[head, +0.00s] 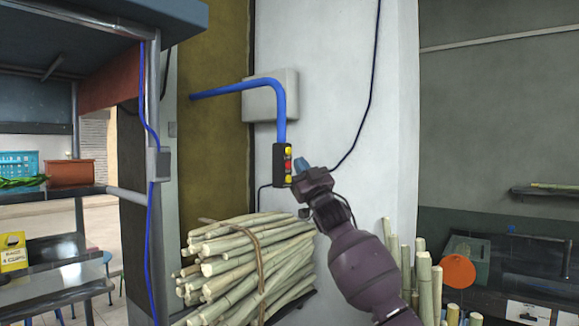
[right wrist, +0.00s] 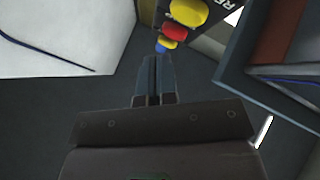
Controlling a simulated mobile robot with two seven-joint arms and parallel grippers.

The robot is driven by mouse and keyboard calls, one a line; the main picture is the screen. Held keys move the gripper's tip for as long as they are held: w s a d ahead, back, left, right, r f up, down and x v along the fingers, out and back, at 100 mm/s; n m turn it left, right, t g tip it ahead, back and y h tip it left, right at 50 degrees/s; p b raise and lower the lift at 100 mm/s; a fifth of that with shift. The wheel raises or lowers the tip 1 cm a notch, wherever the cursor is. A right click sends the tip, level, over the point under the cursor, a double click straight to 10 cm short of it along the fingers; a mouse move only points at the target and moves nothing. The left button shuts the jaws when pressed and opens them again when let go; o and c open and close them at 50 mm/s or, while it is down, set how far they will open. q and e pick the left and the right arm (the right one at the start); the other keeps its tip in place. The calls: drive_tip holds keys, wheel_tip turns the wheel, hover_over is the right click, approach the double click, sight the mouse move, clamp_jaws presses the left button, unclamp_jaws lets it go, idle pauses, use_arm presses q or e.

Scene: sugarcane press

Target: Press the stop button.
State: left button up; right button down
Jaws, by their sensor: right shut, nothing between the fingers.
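A dark control box (head: 277,165) hangs from a blue pipe in front of the pale wall. It has a red button (head: 288,164) between two yellow ones. In the right wrist view the red button (right wrist: 174,33) shows at the top, with a large yellow button beside it. My right gripper (head: 300,165) is shut and empty, just right of the box in the head view. In the right wrist view its closed fingertips (right wrist: 153,58) lie just below the row of buttons. I cannot tell whether they touch anything. My left gripper is not in view.
A tied bundle of cane (head: 245,262) lies below the box. More cane stalks (head: 425,285) stand upright at right. A metal post (head: 152,200) and shelf frame are at left. A grey wall box (head: 270,96) is behind the pipe.

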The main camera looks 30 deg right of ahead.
drive_tip(key=shift+s, duration=0.15)
drive_tip(key=s, duration=0.1)
drive_tip(key=s+d, duration=0.1)
drive_tip(key=s, duration=0.1)
drive_tip(key=s+d, duration=0.1)
drive_tip(key=shift+s, duration=0.2)
idle(0.9)
